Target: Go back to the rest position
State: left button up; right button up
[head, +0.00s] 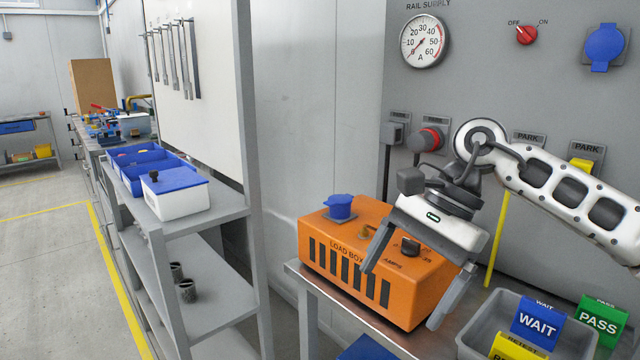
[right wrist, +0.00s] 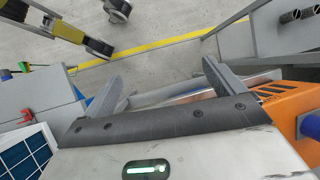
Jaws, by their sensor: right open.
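My right gripper (head: 403,292) is open and empty in the head view. Its two fingers hang down in front of and over the orange load box (head: 340,262), hiding part of its front and top. I cannot tell whether they touch it. In the right wrist view the two fingers (right wrist: 160,95) are spread apart with only the bench edge and floor beyond them. The load box shows at the right of that view (right wrist: 290,100). My left gripper is not in view.
A grey bin (head: 476,326) with WAIT (head: 537,322) and PASS (head: 601,320) tags stands at the bench's right. A grey shelf (head: 215,215) with blue bins stands left. The wall panel holds a gauge (head: 424,41) and red knob (head: 527,35). Floor is clear at far left.

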jog(key=s+a+m+g+y, duration=0.1)
jog(key=s+a+m+y, duration=0.3)
jog(key=a+m+y, duration=0.3)
jog(key=s+a+m+g+y, duration=0.1)
jog(key=s+a+m+y, duration=0.25)
jog(key=a+y, duration=0.4)
jog(key=w+d+f+n+t+h, duration=0.1)
jog(key=d+f+n+t+h, duration=0.25)
jog(key=n+t, duration=0.6)
jog(key=w+d+f+n+t+h+p, duration=0.1)
jog(key=w+d+f+n+t+h, duration=0.3)
jog(key=n, duration=1)
jog(key=s+d+f+n+t+h, duration=0.1)
jog(key=d+f+n+t+h, duration=0.1)
jog(key=f+n+t, duration=0.55)
jog(key=s+d+f+m+g+h, duration=0.3)
jog(key=s+d+f+m, duration=0.1)
jog(key=s+f, duration=0.2)
jog(key=s+d+f+m+g+h, duration=0.3)
jog(key=s+f, duration=0.3)
jog(key=f, duration=0.2)
jog(key=shift+s+d+f+m+h, duration=0.2)
jog(key=shift+d+m+h, duration=0.2)
jog(key=shift+m, duration=0.25)
